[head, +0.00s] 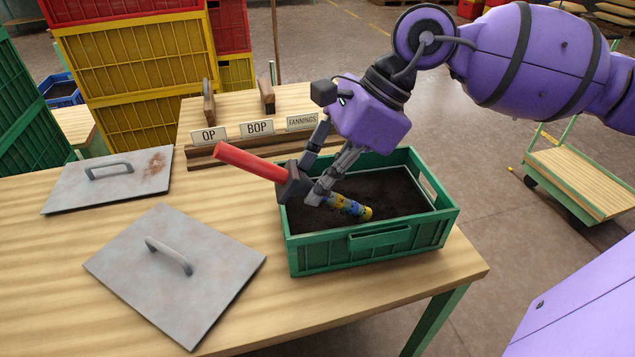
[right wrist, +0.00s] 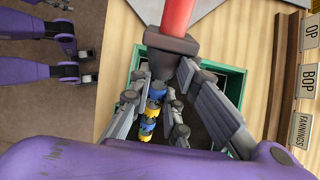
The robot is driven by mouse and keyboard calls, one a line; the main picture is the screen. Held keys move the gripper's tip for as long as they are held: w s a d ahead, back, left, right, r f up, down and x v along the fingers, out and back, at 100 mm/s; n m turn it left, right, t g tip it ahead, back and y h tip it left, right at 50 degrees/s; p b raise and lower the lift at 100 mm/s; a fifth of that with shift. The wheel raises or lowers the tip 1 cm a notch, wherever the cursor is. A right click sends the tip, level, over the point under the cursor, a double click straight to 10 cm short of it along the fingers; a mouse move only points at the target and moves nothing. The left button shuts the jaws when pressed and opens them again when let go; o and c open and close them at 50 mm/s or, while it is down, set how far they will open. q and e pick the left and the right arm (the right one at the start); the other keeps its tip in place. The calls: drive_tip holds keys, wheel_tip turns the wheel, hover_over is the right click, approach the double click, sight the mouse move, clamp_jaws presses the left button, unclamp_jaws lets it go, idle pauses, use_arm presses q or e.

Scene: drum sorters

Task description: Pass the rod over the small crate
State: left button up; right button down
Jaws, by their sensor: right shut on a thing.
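The rod has a red handle (head: 250,162), a dark block and a blue-and-yellow banded end (head: 348,206). My right gripper (head: 310,196) is shut on it near the dark block. The rod is tilted, with its handle out to the left and its banded end over the small green crate (head: 372,241). The crate holds dark loose material (head: 395,195); I cannot tell whether the rod touches it. In the right wrist view, the banded end (right wrist: 150,116) shows between the fingers. Purple and grey parts of mine show at that view's left; their jaw state is unclear.
Two grey lids with handles lie on the table, one at the front (head: 180,290) and one behind (head: 110,192). A wooden rack with OP, BOP and FANNINGS signs (head: 257,129) stands behind the crate. Stacked yellow crates (head: 140,80) stand beyond. The table's right edge is close to the crate.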

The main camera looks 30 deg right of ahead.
wheel_tip(320, 180, up, 9)
drive_tip(key=p, duration=0.4)
drive_tip(key=shift+r, duration=0.1)
drive_tip(key=shift+r+p, duration=0.3)
drive_tip(key=shift+r, duration=0.4)
